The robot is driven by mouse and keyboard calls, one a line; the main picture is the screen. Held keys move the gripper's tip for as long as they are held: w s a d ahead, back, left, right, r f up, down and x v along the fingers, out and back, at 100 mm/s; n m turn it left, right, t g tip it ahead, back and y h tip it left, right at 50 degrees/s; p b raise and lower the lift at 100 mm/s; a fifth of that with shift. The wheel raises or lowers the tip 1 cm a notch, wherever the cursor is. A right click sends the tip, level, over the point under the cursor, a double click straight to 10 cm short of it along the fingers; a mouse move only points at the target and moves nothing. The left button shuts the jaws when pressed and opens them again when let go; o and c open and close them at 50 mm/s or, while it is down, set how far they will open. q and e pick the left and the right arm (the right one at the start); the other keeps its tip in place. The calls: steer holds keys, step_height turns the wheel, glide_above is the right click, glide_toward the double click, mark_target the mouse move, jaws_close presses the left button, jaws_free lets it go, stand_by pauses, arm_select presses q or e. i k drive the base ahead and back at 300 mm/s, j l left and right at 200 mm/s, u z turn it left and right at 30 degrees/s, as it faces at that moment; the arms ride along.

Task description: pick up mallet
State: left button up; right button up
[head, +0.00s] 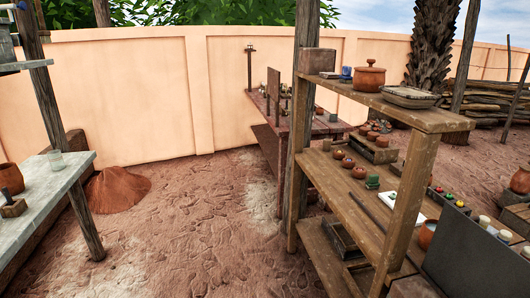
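No thing in the head view can be clearly made out as a mallet. A small wooden block with a short dark upright piece (13,208) lies on the pale table (50,190) at the left. It may be the mallet, but it is too small to tell. A thin dark rod (369,215) lies on the middle shelf of the wooden rack at the right; whether it has a head cannot be seen. Neither of my grippers is in view.
The wooden rack (405,112) at the right holds a lidded clay pot (369,76) and several small bowls. A clay pot (10,178) and a glass (56,161) stand on the left table. A post (85,215) rises beside it. Bare ground (190,230) lies between.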

mark_target(327, 142)
steer(key=i+z, duration=0.4)
steer(key=i, duration=0.2)
steer(key=i+j+z, duration=0.35)
steer(key=i, duration=0.25)
steer(key=l, duration=0.1)
